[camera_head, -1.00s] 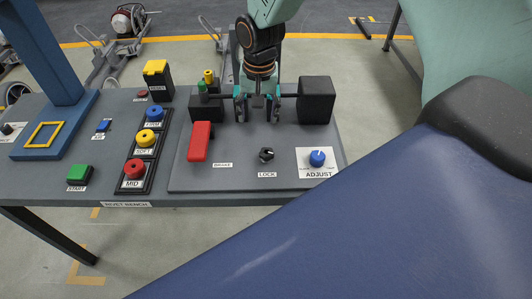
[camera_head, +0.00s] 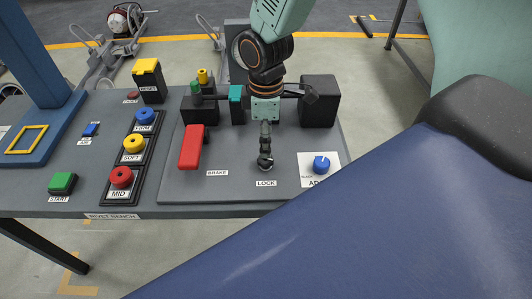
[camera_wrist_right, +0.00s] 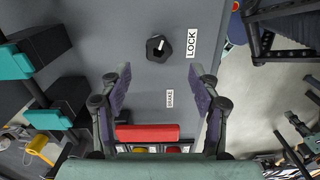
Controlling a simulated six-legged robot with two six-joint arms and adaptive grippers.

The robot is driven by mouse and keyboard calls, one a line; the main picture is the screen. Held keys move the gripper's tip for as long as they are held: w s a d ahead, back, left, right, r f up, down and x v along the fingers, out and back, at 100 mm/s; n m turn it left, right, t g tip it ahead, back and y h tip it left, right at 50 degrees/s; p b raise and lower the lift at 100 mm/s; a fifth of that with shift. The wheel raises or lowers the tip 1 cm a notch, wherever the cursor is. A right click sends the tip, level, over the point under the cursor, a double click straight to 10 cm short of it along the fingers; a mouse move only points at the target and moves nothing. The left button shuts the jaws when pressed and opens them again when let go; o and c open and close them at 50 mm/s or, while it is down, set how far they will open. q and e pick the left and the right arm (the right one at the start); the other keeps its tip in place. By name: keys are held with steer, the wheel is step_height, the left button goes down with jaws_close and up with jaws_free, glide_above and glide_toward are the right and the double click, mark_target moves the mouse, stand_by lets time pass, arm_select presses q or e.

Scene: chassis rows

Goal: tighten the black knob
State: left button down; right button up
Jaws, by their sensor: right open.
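The black knob (camera_head: 265,164) with a white pointer sits above the LOCK label on the grey panel. In the head view the gripper partly covers it. In the right wrist view the whole knob (camera_wrist_right: 159,48) shows beside the LOCK label, beyond the fingertips and roughly centred between them. My right gripper (camera_head: 265,148) points down over the knob, its fingers seen edge-on in the head view. In the right wrist view the gripper (camera_wrist_right: 164,75) is open with nothing between its fingers. My left gripper is not in view.
A red brake lever (camera_head: 192,147) stands left of the knob, and a blue adjust knob (camera_head: 321,164) to its right. Black blocks (camera_head: 318,101) stand behind. Red, yellow and blue buttons (camera_head: 133,144) line the left. Bare panel lies around the knob.

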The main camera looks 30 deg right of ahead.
mark_target(266, 161)
steer(key=f, duration=0.3)
steer(key=f+b, duration=0.1)
steer(key=f, duration=0.2)
steer(key=shift+w+d+f, duration=0.1)
steer(key=shift+w+f, duration=0.1)
steer(key=shift+f, duration=0.1)
steer(key=shift+s+f, duration=0.1)
steer(key=shift+f, duration=0.15)
steer(key=shift+f, duration=0.1)
steer(key=c, duration=1.2)
